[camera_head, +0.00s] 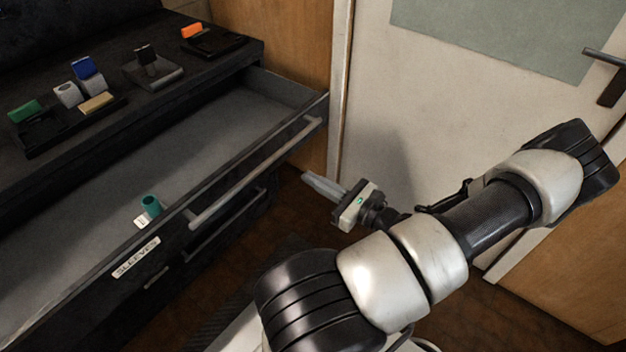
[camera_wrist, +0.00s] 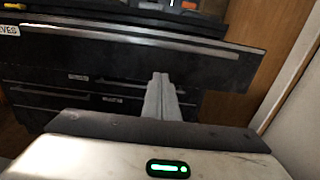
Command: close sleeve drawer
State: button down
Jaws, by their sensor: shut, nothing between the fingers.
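The sleeve drawer (camera_head: 95,215) is the top drawer of a dark cabinet and stands pulled well out in the head view. Its front carries a label reading SLEEVES (camera_head: 136,257) and a long pale bar handle (camera_head: 255,172).
Lower drawers (camera_wrist: 80,102) look closed. The cabinet top (camera_head: 205,75) holds trays and several small coloured items. A pale door (camera_head: 440,100) with a dark handle (camera_head: 606,80) stands behind my arm. Brown floor (camera_head: 295,215) shows between the drawer and my arm.

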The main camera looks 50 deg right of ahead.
jog(key=b, duration=0.2)
send_near(281, 161)
jog(key=w+a+r, duration=0.3)
jog(key=w+r, duration=0.2)
jog(key=w, duration=0.1)
jog(key=shift+w+a+f, duration=0.2)
jog(key=shift+f, duration=0.05)
jog(key=shift+w, duration=0.1)
